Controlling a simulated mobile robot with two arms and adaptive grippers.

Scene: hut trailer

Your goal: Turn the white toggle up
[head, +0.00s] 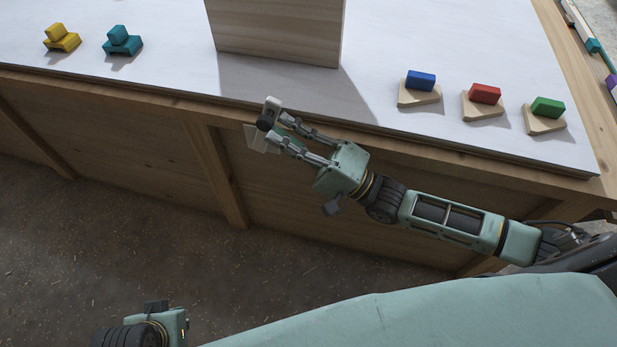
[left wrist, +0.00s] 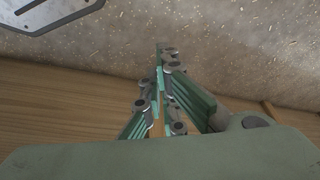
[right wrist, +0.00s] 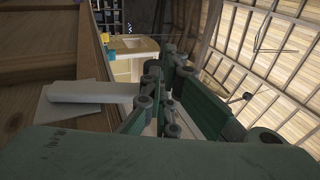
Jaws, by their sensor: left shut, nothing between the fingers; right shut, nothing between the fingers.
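The white toggle (head: 272,103) is at the bench's front edge, with a dark round part and a pale plate (head: 262,140) beside it. In the right wrist view the white bar (right wrist: 90,92) lies left of the fingers. Its tilt is hard to judge. My right gripper (head: 283,133) is shut and empty, with its fingertips close beside the toggle. I cannot tell whether they touch. Its fingers also show in the right wrist view (right wrist: 170,62). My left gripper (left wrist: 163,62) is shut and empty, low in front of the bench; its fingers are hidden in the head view.
The white bench top (head: 160,75) holds a wooden box (head: 275,32), a yellow block piece (head: 62,40), a teal one (head: 122,42), and blue (head: 421,80), red (head: 486,93) and green (head: 548,107) blocks on wooden wedges. The floor (head: 130,240) before the bench is clear.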

